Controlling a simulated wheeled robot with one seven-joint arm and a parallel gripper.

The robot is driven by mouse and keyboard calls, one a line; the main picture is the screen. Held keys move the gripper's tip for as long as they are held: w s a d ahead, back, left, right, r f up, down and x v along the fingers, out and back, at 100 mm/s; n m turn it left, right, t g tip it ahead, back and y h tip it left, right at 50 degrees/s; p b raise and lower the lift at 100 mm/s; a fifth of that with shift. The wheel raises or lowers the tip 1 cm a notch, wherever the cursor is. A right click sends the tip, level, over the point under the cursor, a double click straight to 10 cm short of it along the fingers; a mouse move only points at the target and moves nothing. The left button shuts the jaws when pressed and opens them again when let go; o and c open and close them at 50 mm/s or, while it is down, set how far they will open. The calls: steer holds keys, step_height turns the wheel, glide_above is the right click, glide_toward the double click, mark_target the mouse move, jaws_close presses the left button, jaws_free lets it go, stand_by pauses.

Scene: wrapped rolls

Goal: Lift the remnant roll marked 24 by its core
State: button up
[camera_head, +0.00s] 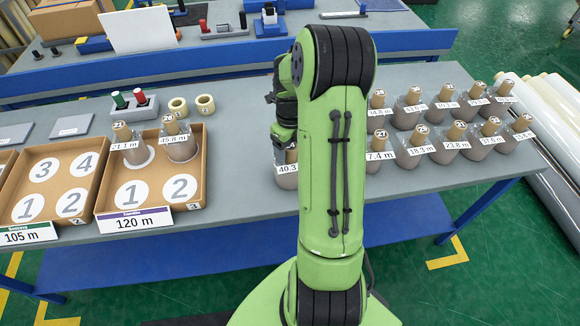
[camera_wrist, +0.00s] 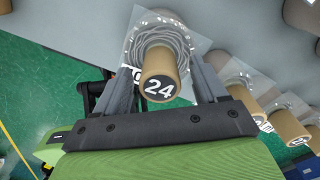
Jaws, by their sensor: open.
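The remnant roll marked 24 (camera_wrist: 165,42) shows in the wrist view, with its brown core (camera_wrist: 160,75) pointing at the camera and clear wrap around the roll. My gripper (camera_wrist: 164,66) is open, with one finger on each side of the core. I cannot tell whether either finger touches it. In the head view a roll labelled 40.3 (camera_head: 287,180) stands on the table below my gripper (camera_head: 284,138), partly hidden by my green arm. Its core number is too small to read surely there.
Several wrapped rolls (camera_head: 440,150) stand in rows to the right of my arm. At left, a cardboard tray (camera_head: 150,215) labelled 120 m holds two rolls at its back; an empty tray (camera_head: 52,190) labelled 105 m is beside it. Two tape rings (camera_head: 205,104) lie behind.

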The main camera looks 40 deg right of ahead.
jaws_close()
steer(key=shift+r, duration=0.15)
